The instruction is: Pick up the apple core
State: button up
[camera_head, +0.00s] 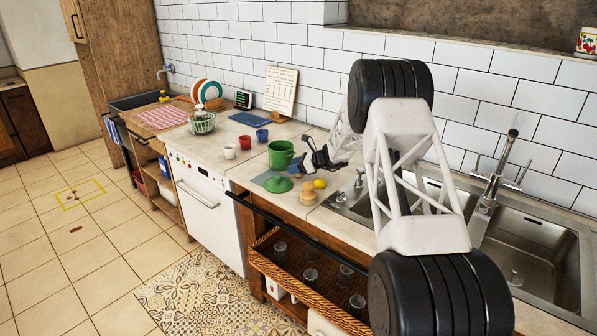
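I cannot make out an apple core for certain; the small things on the counter are too small to tell. My gripper (303,157) is dark and hangs over the counter, just right of a green pot (281,156). Its fingers are small and partly merge with the pot and counter, so I cannot tell whether it is open or shut. A small round yellow thing (320,183) lies on the counter below and right of my gripper. A tan, jar-like thing (308,194) stands beside it, near the front edge.
A green lid (278,184) lies left of the tan thing. White (229,151), red (245,142) and blue (262,135) cups stand further left. A sink (535,250) with a tap (495,175) is at the right. A wicker basket (290,292) with glasses sits below the counter.

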jog(key=c, duration=0.7)
jog(key=shift+o, duration=0.2)
jog(key=shift+d+r, duration=0.1)
jog(key=shift+s+d+r, duration=0.1)
jog(key=shift+d+r, duration=0.25)
jog(key=shift+d, duration=0.05)
jog(key=r+v, duration=0.1)
jog(key=v, duration=1.3)
jog(key=shift+r, duration=0.3)
jog(key=shift+d, duration=0.1)
